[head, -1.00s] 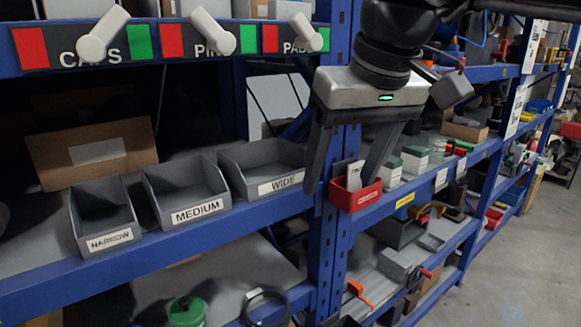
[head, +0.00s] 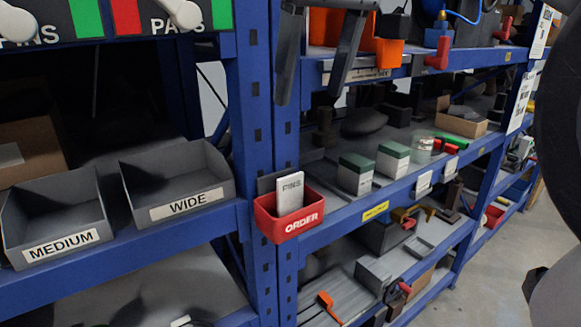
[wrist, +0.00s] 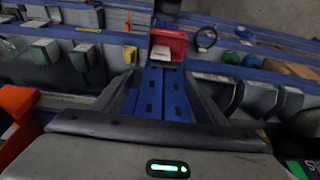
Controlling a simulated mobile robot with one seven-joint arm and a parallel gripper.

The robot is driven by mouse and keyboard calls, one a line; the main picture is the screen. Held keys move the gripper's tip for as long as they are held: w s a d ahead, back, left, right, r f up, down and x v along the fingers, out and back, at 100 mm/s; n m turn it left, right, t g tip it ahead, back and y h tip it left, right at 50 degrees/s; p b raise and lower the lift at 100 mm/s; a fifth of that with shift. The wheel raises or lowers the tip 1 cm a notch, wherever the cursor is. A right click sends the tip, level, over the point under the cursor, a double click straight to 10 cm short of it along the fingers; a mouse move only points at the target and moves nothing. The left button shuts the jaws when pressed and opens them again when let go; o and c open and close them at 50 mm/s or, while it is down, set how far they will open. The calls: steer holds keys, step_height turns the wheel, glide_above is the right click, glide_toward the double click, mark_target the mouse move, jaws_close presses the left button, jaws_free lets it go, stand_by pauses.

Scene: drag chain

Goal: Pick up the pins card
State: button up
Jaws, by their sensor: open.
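The pins card (head: 290,192) is white, marked PINS, and stands upright in the red ORDER box (head: 287,226). The box sits on the blue shelf edge by the upright post. In the wrist view the red box (wrist: 181,41) is beyond my fingertips, with a white patch, likely the card (wrist: 161,52), inside. My gripper (head: 310,98) is open and empty, with its two fingers hanging above the box in the head view. It is apart from the card. The gripper (wrist: 159,76) also shows in the wrist view, its fingers either side of the blue post.
Grey bins marked MEDIUM (head: 58,222) and WIDE (head: 178,185) stand left of the post. Green-and-white boxes (head: 356,174) stand right of the red box. An orange object (head: 388,52) is on the shelf above, close to my fingers. Open floor lies at right.

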mark_target(291, 176)
steer(key=b+x, duration=0.3)
steer(key=x, duration=1.4)
steer(key=shift+a+f, duration=0.1)
steer(key=shift+f, duration=0.05)
steer(key=c, duration=1.4)
